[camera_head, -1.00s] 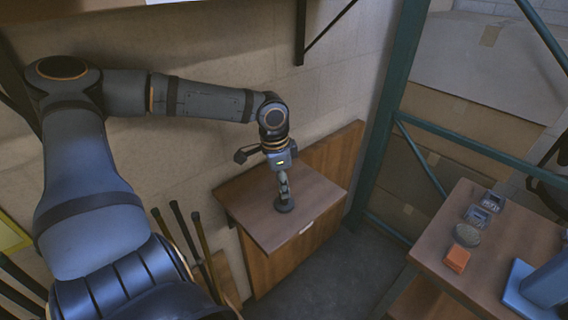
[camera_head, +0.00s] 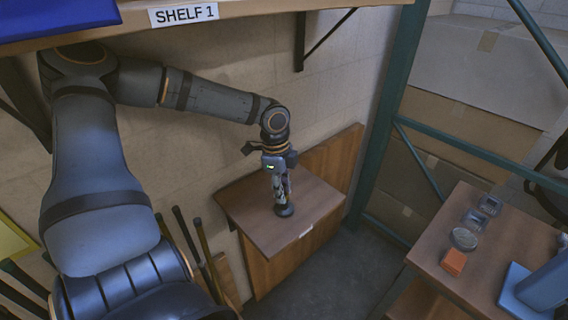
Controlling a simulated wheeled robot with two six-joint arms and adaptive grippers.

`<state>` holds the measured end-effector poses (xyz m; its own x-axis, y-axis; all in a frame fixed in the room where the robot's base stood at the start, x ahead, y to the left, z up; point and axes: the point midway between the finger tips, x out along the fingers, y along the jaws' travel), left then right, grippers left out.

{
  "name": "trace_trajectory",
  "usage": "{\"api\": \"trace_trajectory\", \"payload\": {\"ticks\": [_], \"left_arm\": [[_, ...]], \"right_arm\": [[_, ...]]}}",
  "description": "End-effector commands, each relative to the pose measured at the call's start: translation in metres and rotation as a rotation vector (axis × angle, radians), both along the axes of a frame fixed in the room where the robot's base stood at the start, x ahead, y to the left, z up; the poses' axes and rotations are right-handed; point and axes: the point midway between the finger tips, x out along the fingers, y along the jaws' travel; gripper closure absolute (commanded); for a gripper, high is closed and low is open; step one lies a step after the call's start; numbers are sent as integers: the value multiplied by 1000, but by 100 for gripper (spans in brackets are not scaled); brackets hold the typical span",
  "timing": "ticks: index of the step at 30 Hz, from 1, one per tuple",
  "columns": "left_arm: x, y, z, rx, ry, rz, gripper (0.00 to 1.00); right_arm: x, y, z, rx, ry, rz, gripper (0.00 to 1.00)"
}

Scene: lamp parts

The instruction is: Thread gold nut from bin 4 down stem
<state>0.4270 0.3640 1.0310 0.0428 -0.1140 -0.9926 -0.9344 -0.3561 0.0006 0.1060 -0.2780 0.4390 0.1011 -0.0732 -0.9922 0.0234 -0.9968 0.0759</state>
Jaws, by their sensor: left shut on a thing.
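My left gripper (camera_head: 279,188) points straight down over a small brown wall cabinet, its fingers shut around the upper part of a thin upright stem. A dark round lamp base (camera_head: 284,210) stands on the cabinet top directly under the gripper. The stem and any gold nut are mostly hidden by the fingers and too small to make out. No bin 4 shows.
The cabinet top (camera_head: 250,224) is otherwise bare. A shelf marked SHELF 1 (camera_head: 184,14) hangs above the arm. At right a brown table (camera_head: 468,197) carries an orange block (camera_head: 453,263), a round grey item (camera_head: 463,239) and small devices. A green rack post (camera_head: 388,110) stands between.

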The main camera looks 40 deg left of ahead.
Motion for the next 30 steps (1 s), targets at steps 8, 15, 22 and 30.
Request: {"api": "trace_trajectory", "payload": {"ticks": [8, 15, 22, 30], "left_arm": [[-3, -1, -4, 2, 16, -285, 100], [-3, -1, 0, 1, 18, -593, 100], [-1, -2, 4, -1, 10, -607, 100], [3, -1, 7, 4, -5, -603, 85]], "right_arm": [[1, -2, -3, -2, -1, 1, 0], [0, -2, 0, -2, 0, 1, 0], [-1, 0, 2, 0, 1, 0, 0], [-1, 0, 2, 0, 1, 0, 0]]}}
